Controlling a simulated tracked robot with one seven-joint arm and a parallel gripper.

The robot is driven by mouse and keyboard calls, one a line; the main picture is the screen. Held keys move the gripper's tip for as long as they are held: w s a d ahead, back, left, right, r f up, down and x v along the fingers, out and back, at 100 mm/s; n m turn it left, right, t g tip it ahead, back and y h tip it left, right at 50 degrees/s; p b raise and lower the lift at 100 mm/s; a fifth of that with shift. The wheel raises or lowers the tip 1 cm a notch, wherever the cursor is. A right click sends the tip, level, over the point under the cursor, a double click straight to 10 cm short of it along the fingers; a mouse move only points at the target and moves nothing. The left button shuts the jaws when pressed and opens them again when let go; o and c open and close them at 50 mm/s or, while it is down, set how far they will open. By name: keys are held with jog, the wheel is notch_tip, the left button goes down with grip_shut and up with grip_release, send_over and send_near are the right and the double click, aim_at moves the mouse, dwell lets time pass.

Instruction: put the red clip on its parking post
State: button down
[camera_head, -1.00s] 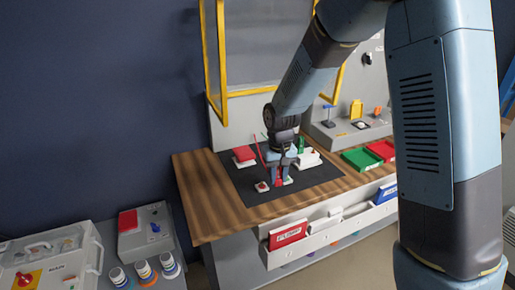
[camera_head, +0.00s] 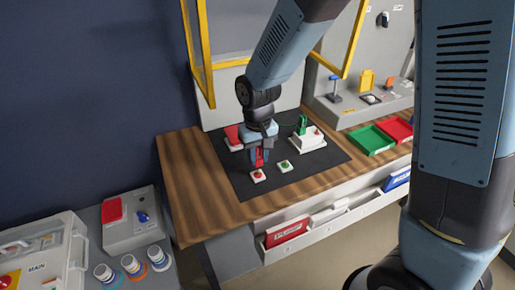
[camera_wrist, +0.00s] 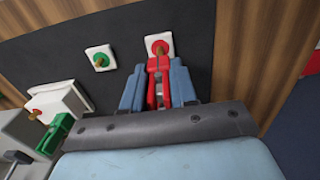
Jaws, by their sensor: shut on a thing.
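My gripper (camera_wrist: 158,88) is shut on the red clip (camera_wrist: 153,66), which sits between its blue fingers. In the head view my gripper (camera_head: 260,157) holds the red clip (camera_head: 260,158) low over the black mat, just behind the white pad with a red disc (camera_head: 258,176). In the wrist view that red-disc pad (camera_wrist: 168,38) lies straight beyond the clip's tips, its short brass-coloured post in line with them. The clip's tips overlap the disc in the picture; I cannot tell if they touch the post. A green-disc pad (camera_head: 285,166) with its own post stands to the right.
A green clip (camera_head: 302,125) is on a white box (camera_head: 306,140) at the mat's back right. A red-topped box (camera_head: 233,138) stands behind my gripper to the left. Green (camera_head: 371,140) and red (camera_head: 395,129) trays lie to the right. The mat's front part is clear.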

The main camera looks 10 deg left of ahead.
jog(key=shift+f, duration=0.65)
jog(key=shift+s+r, duration=0.1)
jog(key=shift+s, duration=0.1)
dwell(0.3)
jog(key=shift+f, duration=0.35)
jog(key=shift+f, duration=0.6)
jog(key=shift+f, duration=0.5)
dwell(0.4)
